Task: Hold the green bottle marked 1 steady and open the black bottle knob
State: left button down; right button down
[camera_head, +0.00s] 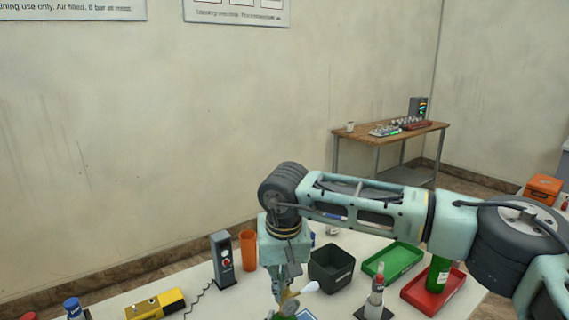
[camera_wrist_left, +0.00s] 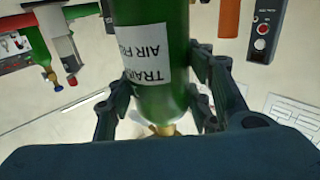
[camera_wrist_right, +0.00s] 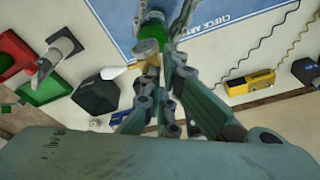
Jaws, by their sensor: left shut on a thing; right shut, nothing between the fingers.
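A green bottle (camera_wrist_left: 160,40) with a white label stands between the fingers of my left gripper (camera_wrist_left: 155,95), which is shut on it. Its brass valve (camera_wrist_left: 166,129) shows past the fingers. In the head view the bottle (camera_head: 285,314) is mostly cut off at the bottom edge; my left gripper is not seen there. My right gripper (camera_wrist_right: 166,62) is shut and empty, right at the brass valve (camera_wrist_right: 147,48) of the bottle (camera_wrist_right: 153,18); it also shows in the head view (camera_head: 284,291). No black knob can be made out; the fingers cover part of the valve. I cannot read a number 1.
Around the work spot are a black bin (camera_head: 331,270), an orange cup (camera_head: 248,251), a grey box with buttons (camera_head: 222,258), a yellow device (camera_head: 155,305), a green tray (camera_head: 392,261) and a red tray (camera_head: 432,300) with another green bottle (camera_head: 438,273). A stand (camera_head: 375,300) is near the front.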

jog(key=shift+d+f, duration=0.1)
jog(key=shift+d, duration=0.35)
jog(key=shift+d+f, duration=0.1)
jog(key=shift+d, duration=0.55)
jog(key=shift+w+d+f, duration=0.1)
jog(key=shift+w+d, duration=0.1)
jog(key=shift+d, duration=0.4)
jog(key=shift+s, duration=0.15)
jog(key=w+v, duration=0.1)
jog(key=v, duration=0.5)
jog(key=shift+a+r, duration=0.3)
jog(key=shift+a, duration=0.1)
jog(key=shift+s, duration=0.1)
